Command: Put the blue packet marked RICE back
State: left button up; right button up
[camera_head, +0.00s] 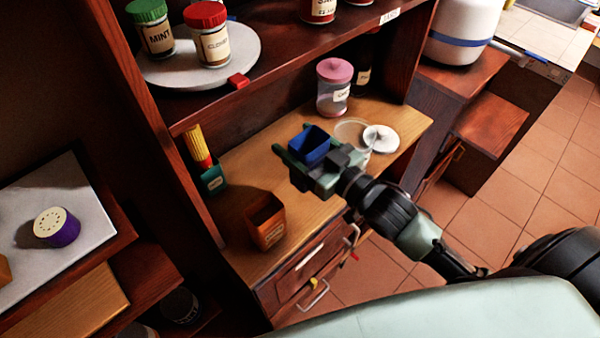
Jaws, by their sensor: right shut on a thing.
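A blue packet (310,143), dark inside with an open-looking top, is held in my right gripper (302,147). The gripper is shut on it, with green fingers beside the packet. No RICE marking shows on the side facing me. Packet and gripper appear over the light wood counter (335,190) of the shelf unit; I cannot tell how high above it they are. My left gripper is not in view.
An orange container (266,222) stands near the counter's front, and a teal one (212,181) with yellow sticks at its left. Behind the gripper are a pink-lidded jar (333,88), a clear jar (353,133) and a white lid (381,139). A shelf (290,72) overhangs the back.

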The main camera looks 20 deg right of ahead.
notch_tip(320, 180, down, 10)
jog(key=shift+r, duration=0.25)
jog(key=shift+f, duration=0.15)
jog(key=o, duration=1.6)
jog(key=shift+s+d, duration=0.1)
jog(key=shift+s, duration=0.15)
jog(key=b+v, duration=0.2)
jog(key=v, duration=0.9)
jog(key=shift+s, duration=0.25)
